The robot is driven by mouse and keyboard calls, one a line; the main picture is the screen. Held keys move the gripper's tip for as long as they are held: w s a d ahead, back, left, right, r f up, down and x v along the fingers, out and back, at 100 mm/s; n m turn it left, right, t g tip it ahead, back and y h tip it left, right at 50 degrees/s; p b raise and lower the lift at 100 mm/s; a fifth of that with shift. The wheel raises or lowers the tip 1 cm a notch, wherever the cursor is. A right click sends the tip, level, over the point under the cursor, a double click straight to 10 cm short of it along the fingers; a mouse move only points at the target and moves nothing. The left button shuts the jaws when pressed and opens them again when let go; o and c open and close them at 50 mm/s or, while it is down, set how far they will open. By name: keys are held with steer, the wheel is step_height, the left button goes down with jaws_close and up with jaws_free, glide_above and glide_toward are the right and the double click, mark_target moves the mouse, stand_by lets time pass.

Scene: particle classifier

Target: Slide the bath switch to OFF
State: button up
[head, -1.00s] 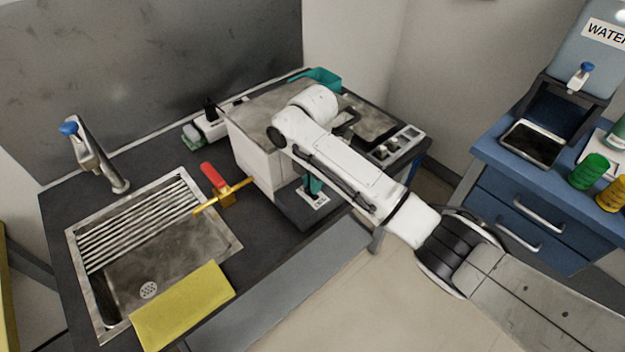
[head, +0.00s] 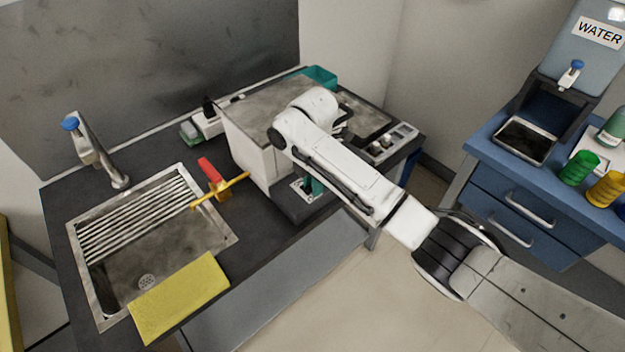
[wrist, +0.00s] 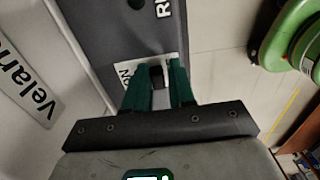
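The bath is a grey-white box (head: 252,152) on the dark bench, with a dark base under its front. A small white switch plate (head: 301,190) is on that base; it also shows in the wrist view (wrist: 171,66) with "ON" lettering at its left. The dark bath switch (wrist: 156,76) stands on the plate. My gripper (wrist: 158,82) has its teal fingers apart, one on each side of the switch. I cannot tell whether they press on it. In the head view my gripper (head: 316,184) shows as a teal piece beside the plate, with my white arm above it.
A sink (head: 160,250) with a yellow cloth (head: 180,298) is at left. A control panel (head: 394,143) is behind my arm. Blue drawers (head: 515,205) are at right. The floor in front is clear.

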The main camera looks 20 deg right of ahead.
steer(key=o, duration=0.3)
steer(key=shift+o, duration=0.2)
step_height(320, 180, up, 11)
steer(key=p, duration=0.1)
steer(key=shift+f, duration=0.15)
stand_by(0.5)
